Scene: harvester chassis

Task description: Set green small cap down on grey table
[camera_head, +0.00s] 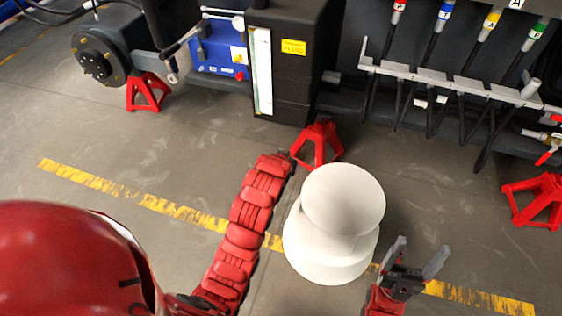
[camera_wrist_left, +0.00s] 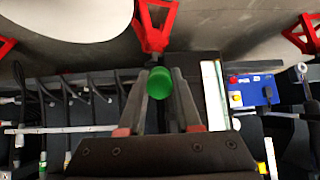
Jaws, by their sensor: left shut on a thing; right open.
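The green small cap (camera_wrist_left: 160,84) shows in the left wrist view, between the fingertips of my left gripper (camera_wrist_left: 161,74). That gripper is shut on it and holds it up, in front of the machine. In the head view my left arm reaches up the middle toward the machine; the cap and the left fingers cannot be made out there. My right gripper (camera_head: 415,262) is open and empty at the lower right of the head view, above the floor. No grey table can be made out in either view.
The dark machine chassis (camera_head: 292,85) runs across the top, with a blue box (camera_head: 220,48) and a rack of hoses (camera_head: 450,80). Red stands (camera_head: 318,143) are on the floor under it. The grey floor with a yellow line (camera_head: 130,192) is clear at left.

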